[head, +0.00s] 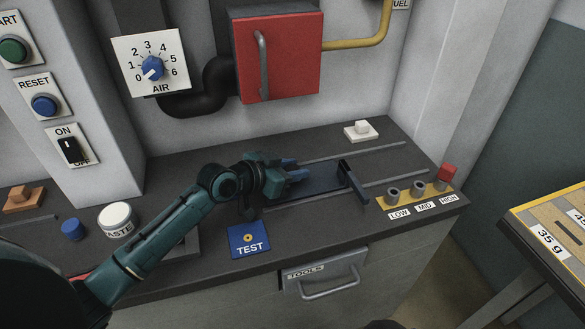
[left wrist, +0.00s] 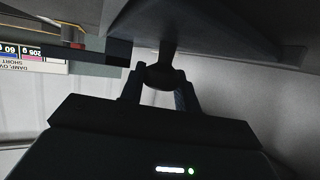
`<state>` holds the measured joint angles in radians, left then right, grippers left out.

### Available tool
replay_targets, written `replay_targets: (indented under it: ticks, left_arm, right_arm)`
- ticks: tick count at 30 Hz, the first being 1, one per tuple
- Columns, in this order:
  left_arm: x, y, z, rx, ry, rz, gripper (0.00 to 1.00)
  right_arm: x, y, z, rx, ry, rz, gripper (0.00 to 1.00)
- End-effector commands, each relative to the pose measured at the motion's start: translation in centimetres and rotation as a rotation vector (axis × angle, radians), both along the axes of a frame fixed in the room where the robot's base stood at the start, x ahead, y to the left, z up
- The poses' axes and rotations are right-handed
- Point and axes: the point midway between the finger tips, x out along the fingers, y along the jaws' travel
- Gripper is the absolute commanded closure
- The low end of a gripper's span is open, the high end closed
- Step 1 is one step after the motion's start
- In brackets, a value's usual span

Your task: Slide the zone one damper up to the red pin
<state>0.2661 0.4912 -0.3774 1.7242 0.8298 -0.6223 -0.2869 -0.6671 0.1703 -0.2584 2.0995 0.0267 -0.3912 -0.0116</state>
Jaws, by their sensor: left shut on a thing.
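The red pin (head: 447,172) stands upright at HIGH on a yellow strip (head: 408,203), beside the LOW and MID sockets. The damper appears to be the dark flat plate (head: 322,178) between two grooves on the bench, with a raised dark bar (head: 351,181) at its right end. That bar is left of LOW, apart from the pin. My left gripper (head: 299,168) is at the plate's left end. In the left wrist view its fingers (left wrist: 160,86) are shut on a dark rounded knob (left wrist: 165,72). The fingers partly hide it. My right gripper is not in view.
A red box (head: 277,55) hangs on the wall behind. A TOOLS drawer (head: 325,277) is below the bench edge.

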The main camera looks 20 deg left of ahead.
Motion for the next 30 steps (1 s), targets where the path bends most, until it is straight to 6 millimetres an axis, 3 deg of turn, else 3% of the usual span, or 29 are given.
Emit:
replay_targets:
  ticks: [6,16,20,30]
  left_arm:
    - [0.0,0.0,0.0,0.001,0.001,0.000,1.00]
    - [0.6,-0.9,0.0,-0.001,0.001,-0.001,1.00]
    - [1.9,-2.9,0.2,-0.004,-0.001,-0.003,1.00]
    - [6.9,-10.4,0.0,-0.005,-0.002,-0.004,1.00]
  right_arm:
    - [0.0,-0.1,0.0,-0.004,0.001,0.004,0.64]
    - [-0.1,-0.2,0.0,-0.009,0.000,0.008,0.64]
    - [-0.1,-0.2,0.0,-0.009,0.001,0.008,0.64]
    - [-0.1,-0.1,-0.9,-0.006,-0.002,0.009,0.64]
